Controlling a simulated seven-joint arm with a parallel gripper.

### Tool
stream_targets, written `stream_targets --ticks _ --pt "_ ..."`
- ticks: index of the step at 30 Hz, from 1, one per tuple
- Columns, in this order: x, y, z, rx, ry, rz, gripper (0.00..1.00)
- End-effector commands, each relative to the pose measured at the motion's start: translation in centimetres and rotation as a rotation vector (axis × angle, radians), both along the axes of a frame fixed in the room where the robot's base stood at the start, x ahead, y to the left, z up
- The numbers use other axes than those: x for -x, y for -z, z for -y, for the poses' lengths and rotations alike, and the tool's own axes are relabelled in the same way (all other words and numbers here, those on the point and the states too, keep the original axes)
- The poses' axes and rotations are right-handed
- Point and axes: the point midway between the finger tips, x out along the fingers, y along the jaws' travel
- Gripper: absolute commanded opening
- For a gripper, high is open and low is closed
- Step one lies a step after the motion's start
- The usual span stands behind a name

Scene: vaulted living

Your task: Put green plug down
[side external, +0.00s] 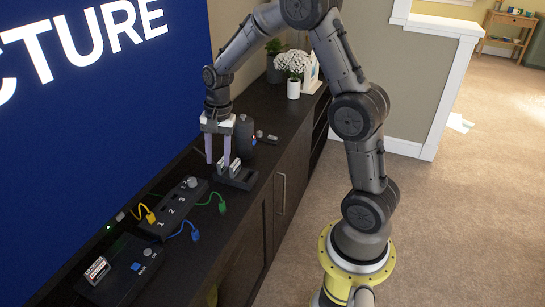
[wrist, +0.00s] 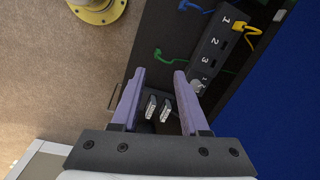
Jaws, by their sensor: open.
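The green plug (side external: 221,206) lies on the dark cabinet top near its front edge, on a green cord by the numbered socket strip (side external: 174,208). It also shows in the wrist view (wrist: 158,53), beyond my fingertips and apart from them. My gripper (side external: 218,163) points down with its two purple fingers spread. It is open, with nothing held between the fingers. It is over the small dark holder (side external: 243,181) with light cartridges, which shows between the fingers in the wrist view (wrist: 157,108). The socket strip's numbers show beyond the fingers there (wrist: 213,42).
A dark cylinder (side external: 244,132) stands behind my gripper. White flowers (side external: 293,66) are farther back; a blue wall panel (side external: 100,110) borders the left.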

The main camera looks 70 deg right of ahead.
Motion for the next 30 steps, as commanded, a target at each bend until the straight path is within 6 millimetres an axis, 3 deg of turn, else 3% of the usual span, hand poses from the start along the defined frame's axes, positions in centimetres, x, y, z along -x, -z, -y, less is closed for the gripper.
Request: stream_targets --ticks 1,6,12,16,21,25,30 --pt "1.1 -2.4 -1.1 0.021 -0.082 0.038 0.45" --pt "5.5 -8.1 -4.1 0.094 -0.362 0.135 0.45" --pt "11.8 -12.4 -7.0 0.197 -0.682 0.243 0.45" --pt "16.2 -13.8 -8.3 0.273 -0.882 0.306 0.45" --pt "20.7 -14.2 -9.2 0.366 -1.094 0.369 0.45" --pt "22.6 -14.0 -9.4 0.411 -1.189 0.394 0.45" --pt "23.3 -13.8 -9.5 0.43 -1.231 0.403 0.45"
